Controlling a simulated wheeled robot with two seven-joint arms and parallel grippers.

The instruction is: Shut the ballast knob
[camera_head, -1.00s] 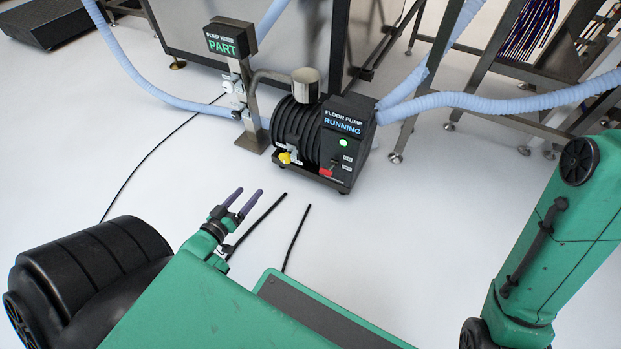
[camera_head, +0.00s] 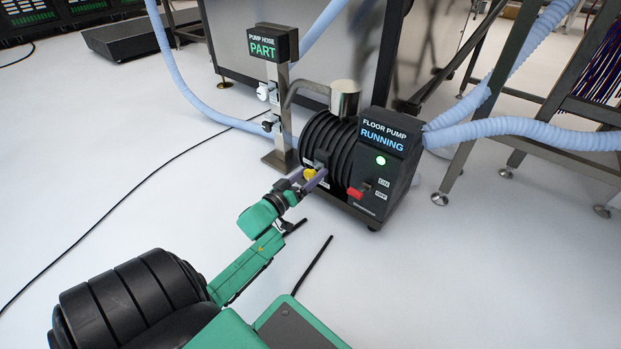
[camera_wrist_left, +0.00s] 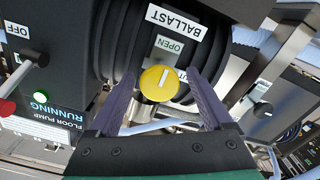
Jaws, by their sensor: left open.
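The yellow ballast knob (camera_head: 310,174) sits low on the front of the black ribbed floor pump (camera_head: 328,137). In the left wrist view the knob (camera_wrist_left: 160,83) shows a white line pointing up toward the OPEN label (camera_wrist_left: 169,44), under a BALLAST label (camera_wrist_left: 174,20). My left gripper (camera_head: 306,181) is at the knob. In the wrist view its two purple fingers (camera_wrist_left: 163,98) are spread, one on each side of the knob, with gaps visible. My right gripper is not in view.
The pump's panel (camera_head: 384,142) reads RUNNING with a green light, and a red switch (camera_head: 355,193) is beside the knob. A post with a PART sign (camera_head: 275,43) stands left of the pump. Pale blue hoses (camera_head: 520,127) run right. White floor in front is open.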

